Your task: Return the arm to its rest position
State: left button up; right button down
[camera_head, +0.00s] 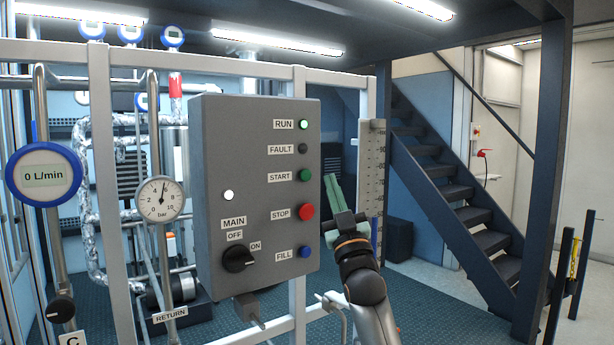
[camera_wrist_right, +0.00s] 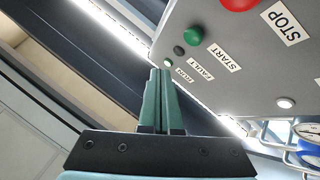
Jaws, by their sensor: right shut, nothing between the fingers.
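My right arm comes in from the bottom right in the head view. Its right gripper (camera_head: 333,190) has green fingers, shut and empty, pointing up beside the right edge of the grey control box (camera_head: 215,160). In the wrist view the shut fingers (camera_wrist_right: 158,98) point toward the panel's RUN lamp end, with the panel (camera_wrist_right: 240,65) at the upper right. I cannot tell the exact gap between fingers and panel. The RUN lamp (camera_head: 303,125) glows pale green. The START button (camera_head: 305,175), STOP button (camera_head: 306,212) and FILL button (camera_head: 305,252) are uncovered. My left gripper is not in view.
A white frame (camera_head: 299,95) carries the box. A vertical scale (camera_head: 372,165) stands close behind my right gripper. A pressure gauge (camera_head: 160,198) and a flow meter reading 0 L/min (camera_head: 44,174) are at left. Stairs (camera_head: 455,205) rise behind at right.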

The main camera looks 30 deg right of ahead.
dwell(0.7)
jog(key=s+a+f+n+g+y, duration=0.1)
jog(key=a+f+g+y, duration=0.15)
jog(key=f, duration=0.95)
jog(key=s+a+f+g+y, duration=0.15)
jog(key=a+f, duration=0.25)
jog(key=f, duration=0.8)
jog(key=a+f+n+g+y, duration=0.1)
jog(key=a+f+g+y, duration=0.2)
jog(key=f, duration=0.9)
jog(key=s+a+f+g, duration=0.25)
jog(key=s+f, duration=0.25)
jog(key=f, duration=0.3)
jog(key=s+a+f+g, duration=0.2)
jog(key=s+a+f, duration=0.2)
jog(key=s+f, duration=0.25)
jog(key=s+a+f+g, duration=0.2)
jog(key=s+f, duration=0.4)
jog(key=s, duration=0.3)
jog(key=s+a+f+m+g+y, duration=0.1)
jog(key=s+a+f+g, duration=0.2)
jog(key=s+f, duration=0.4)
jog(key=s+a, duration=0.1)
jog(key=s, duration=0.2)
jog(key=shift+a+f, duration=0.15)
